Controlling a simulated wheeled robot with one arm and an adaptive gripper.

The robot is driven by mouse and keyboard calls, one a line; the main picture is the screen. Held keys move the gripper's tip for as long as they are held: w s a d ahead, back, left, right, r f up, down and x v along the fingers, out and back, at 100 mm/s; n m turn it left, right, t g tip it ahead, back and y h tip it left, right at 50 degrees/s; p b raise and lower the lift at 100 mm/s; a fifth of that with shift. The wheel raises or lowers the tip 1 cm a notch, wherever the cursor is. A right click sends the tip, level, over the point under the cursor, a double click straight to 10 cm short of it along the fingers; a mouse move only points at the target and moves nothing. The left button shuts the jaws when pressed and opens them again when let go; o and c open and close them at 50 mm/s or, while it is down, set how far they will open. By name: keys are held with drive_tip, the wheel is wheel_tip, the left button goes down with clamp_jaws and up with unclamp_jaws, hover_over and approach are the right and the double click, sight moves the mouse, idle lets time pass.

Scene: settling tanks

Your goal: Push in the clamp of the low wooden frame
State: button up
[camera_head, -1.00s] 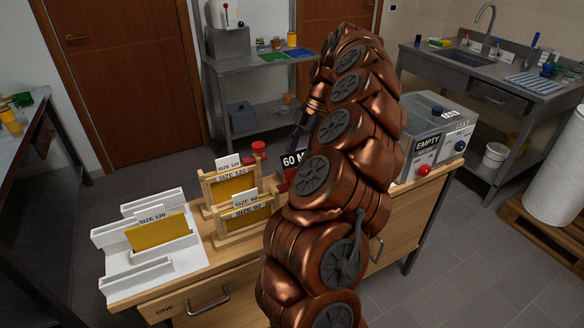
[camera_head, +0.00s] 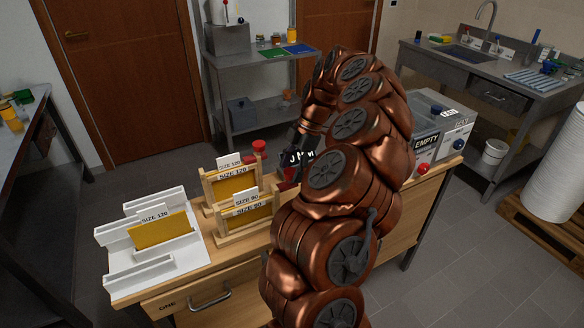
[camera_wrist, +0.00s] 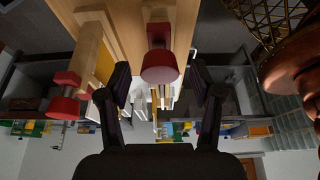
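The low wooden frame (camera_head: 246,218) stands on the bench in front of the tall one, holding a yellow panel with size labels. Its red clamp knob (camera_wrist: 162,66) shows in the wrist view between and just beyond my fingertips. In the head view, red near the low frame's right end is mostly hidden by my arm. My gripper (camera_wrist: 160,78) is open, with one dark finger on each side of the knob and nothing held. I cannot tell whether a finger touches it.
The tall wooden frame (camera_head: 230,187) stands behind; its red knob (camera_wrist: 64,108) is left in the wrist view. A white rack (camera_head: 150,250) with a yellow panel is left. A grey box labelled EMPTY (camera_head: 425,143) stands right.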

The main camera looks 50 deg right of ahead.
sight(278, 187)
clamp_jaws()
idle(0.3)
drive_tip(key=a+b, duration=0.1)
drive_tip(key=w+a+b, duration=0.1)
drive_tip(key=a, duration=0.1)
drive_tip(key=shift+w+a+f+b, duration=0.15)
drive_tip(key=shift+a+b, duration=0.15)
drive_tip(key=shift+a, duration=0.3)
unclamp_jaws()
drive_tip(key=shift+w, duration=0.1)
drive_tip(key=shift+r, duration=0.2)
